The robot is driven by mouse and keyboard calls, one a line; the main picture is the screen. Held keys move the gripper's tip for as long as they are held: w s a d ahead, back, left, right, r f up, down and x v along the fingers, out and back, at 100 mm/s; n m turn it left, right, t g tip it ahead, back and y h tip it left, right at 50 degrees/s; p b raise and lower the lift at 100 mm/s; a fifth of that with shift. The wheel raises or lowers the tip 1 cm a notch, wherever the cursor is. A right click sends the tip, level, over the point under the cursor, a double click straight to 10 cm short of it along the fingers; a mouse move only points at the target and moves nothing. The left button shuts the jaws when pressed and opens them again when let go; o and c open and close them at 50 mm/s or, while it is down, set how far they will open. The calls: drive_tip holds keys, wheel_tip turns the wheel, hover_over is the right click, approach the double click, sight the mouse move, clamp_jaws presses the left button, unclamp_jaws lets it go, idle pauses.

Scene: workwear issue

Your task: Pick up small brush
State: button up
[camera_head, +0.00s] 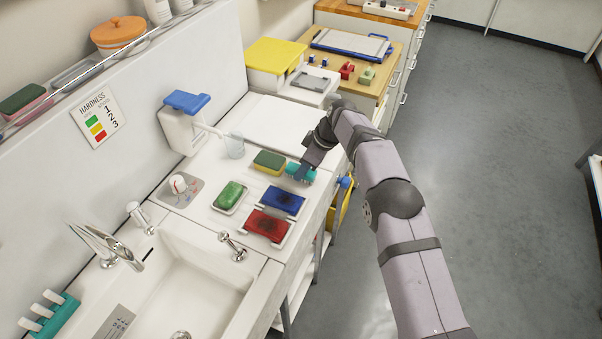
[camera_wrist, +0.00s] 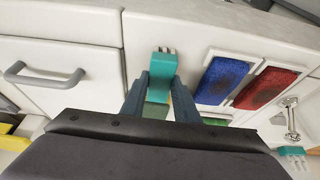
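A small teal brush with pale bristles (camera_head: 301,172) is at the right edge of the white counter, next to a green-and-yellow sponge. It also shows in the wrist view (camera_wrist: 162,66), between my fingertips. My gripper (camera_head: 303,166) points down at the brush, and its blue-grey fingers (camera_wrist: 161,78) are parted with one on each side of it. The gap is about as wide as the brush. I cannot tell whether the fingers press on it, or whether it rests on the counter, as the gripper partly hides it.
The green-and-yellow sponge (camera_head: 269,161), a green soap on a dish (camera_head: 230,196), a blue pad (camera_head: 282,201) and a red pad (camera_head: 267,226) lie close by. A clear beaker (camera_head: 234,146) stands behind. The sink (camera_head: 190,285) is at the front. A bare white surface (camera_head: 290,122) lies beyond.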

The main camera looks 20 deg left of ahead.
drive_tip(key=c, duration=0.4)
drive_tip(key=shift+r, duration=0.1)
drive_tip(key=shift+r+p, duration=0.35)
drive_tip(key=shift+p, duration=0.1)
wheel_tip(320, 180, up, 8)
drive_tip(key=shift+r+b, duration=0.1)
drive_tip(key=shift+b, duration=0.85)
drive_tip(key=shift+r, duration=0.7)
